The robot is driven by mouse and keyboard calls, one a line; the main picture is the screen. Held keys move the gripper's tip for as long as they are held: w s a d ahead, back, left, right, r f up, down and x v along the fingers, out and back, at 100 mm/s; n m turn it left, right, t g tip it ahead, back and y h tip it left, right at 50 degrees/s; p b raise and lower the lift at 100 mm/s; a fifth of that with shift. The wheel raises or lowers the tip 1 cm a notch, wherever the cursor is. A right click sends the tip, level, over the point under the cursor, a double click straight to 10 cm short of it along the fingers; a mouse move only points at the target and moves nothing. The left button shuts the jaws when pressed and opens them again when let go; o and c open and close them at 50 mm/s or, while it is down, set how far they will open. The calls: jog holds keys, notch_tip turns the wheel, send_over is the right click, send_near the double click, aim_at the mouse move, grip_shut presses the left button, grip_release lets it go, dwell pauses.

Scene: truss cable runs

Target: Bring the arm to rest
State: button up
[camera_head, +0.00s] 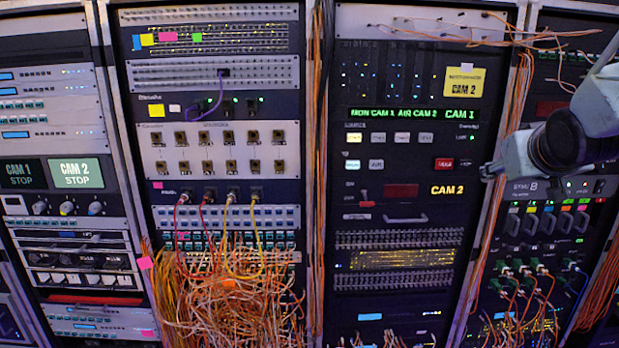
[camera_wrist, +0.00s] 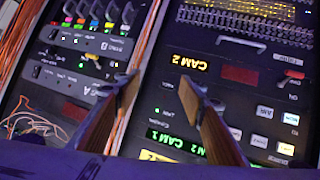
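My arm comes in from the right edge of the head view, and my gripper (camera_head: 487,172) is in front of the post between the middle and right racks. In the wrist view, which sees the racks upside down, the two fingers of my gripper (camera_wrist: 158,84) are spread apart. Only the panel and post show between them, so it is open and empty. The fingers appear clear of the panel, but the exact distance cannot be told.
The control panel (camera_head: 401,163) with lit CAM 1 and CAM 2 labels is left of my gripper. Orange cables (camera_head: 492,232) run down the post. A cable tangle (camera_head: 228,300) hangs on the left-centre rack. Green-plugged cables (camera_head: 524,270) hang at lower right.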

jog(key=s+a+f+g+y, duration=0.1)
jog(key=s+a+f+g, duration=0.1)
jog(key=s+a, duration=0.6)
jog(key=s+a+f+g+y, duration=0.1)
jog(key=s+a+f+g, duration=0.2)
jog(key=s+a, duration=0.6)
jog(key=s+a+f+n+g+y, duration=0.1)
jog(key=s+a, duration=0.8)
jog(key=s, duration=1.7)
jog(key=shift+s+f+g+y, duration=0.3)
jog(key=shift+s+f+g, duration=0.05)
jog(key=shift+f+g, duration=0.5)
jog(key=shift+c, duration=0.5)
jog(key=shift+d, duration=0.1)
jog(key=c, duration=0.4)
